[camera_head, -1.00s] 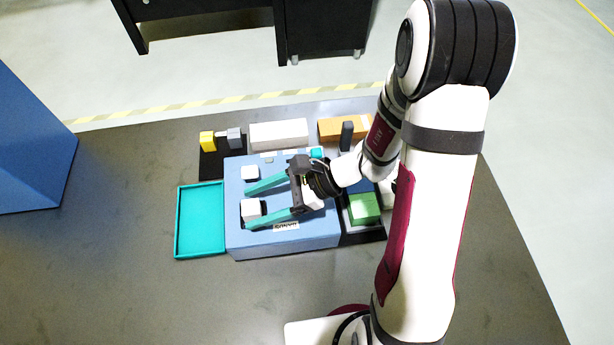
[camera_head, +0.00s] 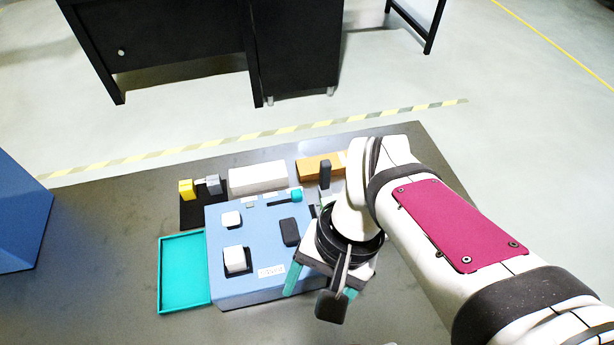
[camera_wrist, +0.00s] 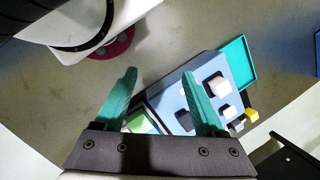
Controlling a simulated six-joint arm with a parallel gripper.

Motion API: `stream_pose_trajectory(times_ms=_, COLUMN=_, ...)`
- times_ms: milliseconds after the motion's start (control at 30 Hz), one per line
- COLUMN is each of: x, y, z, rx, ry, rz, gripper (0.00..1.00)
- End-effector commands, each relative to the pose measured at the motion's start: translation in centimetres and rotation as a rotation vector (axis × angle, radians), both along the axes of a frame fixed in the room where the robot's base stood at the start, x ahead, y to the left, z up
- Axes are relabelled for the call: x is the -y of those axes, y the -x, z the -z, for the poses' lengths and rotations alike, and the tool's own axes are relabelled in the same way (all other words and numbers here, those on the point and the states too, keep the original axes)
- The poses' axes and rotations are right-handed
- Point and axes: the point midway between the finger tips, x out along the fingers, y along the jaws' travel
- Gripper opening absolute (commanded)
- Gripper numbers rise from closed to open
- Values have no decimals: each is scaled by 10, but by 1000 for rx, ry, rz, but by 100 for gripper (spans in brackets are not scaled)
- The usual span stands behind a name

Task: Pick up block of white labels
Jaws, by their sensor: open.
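Two white blocks stand on top of the blue box (camera_head: 260,222). The larger one (camera_head: 235,259) is at the front left, and the smaller one (camera_head: 231,219) is behind it. Both also show in the wrist view, the larger (camera_wrist: 219,86) nearer the tray. I cannot tell by any mark which is the block of white labels. My gripper (camera_head: 320,287) is over the box's front right corner, apart from both blocks. In the wrist view its teal fingers (camera_wrist: 159,75) are spread with nothing between them.
An empty teal tray (camera_head: 163,273) lies left of the box. Behind are a yellow block (camera_head: 186,189), a long white block (camera_head: 257,178) and an orange-brown box (camera_head: 318,168). A dark block (camera_head: 290,232) sits on the box. A green block (camera_wrist: 140,123) shows between my fingers' bases.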

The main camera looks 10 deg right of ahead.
Motion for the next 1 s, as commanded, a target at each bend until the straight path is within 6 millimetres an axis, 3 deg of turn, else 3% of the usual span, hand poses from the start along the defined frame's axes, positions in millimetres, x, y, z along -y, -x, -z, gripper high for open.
stream_pose_trajectory(times_ms=167, x=10, y=12, z=-1, rx=130, ry=105, rz=-137, gripper=72)
stream_pose_trajectory(times_ms=200, x=11, y=12, z=0, rx=133, ry=107, rz=-139, gripper=78)
stream_pose_trajectory(times_ms=500, x=10, y=11, z=-1, rx=130, ry=104, rz=-138, gripper=78)
stream_pose_trajectory(times_ms=567, x=8, y=4, z=-6, rx=138, ry=106, rz=-221, gripper=78)
stream_pose_trajectory(times_ms=667, x=-10, y=-37, z=-28, rx=184, ry=116, rz=-710, gripper=78)
stream_pose_trajectory(times_ms=800, x=-75, y=-103, z=-51, rx=232, ry=111, rz=-1582, gripper=78)
stream_pose_trajectory(times_ms=900, x=-119, y=-126, z=-54, rx=233, ry=98, rz=-2001, gripper=78)
stream_pose_trajectory(times_ms=1000, x=-139, y=-133, z=-50, rx=228, ry=89, rz=-2184, gripper=78)
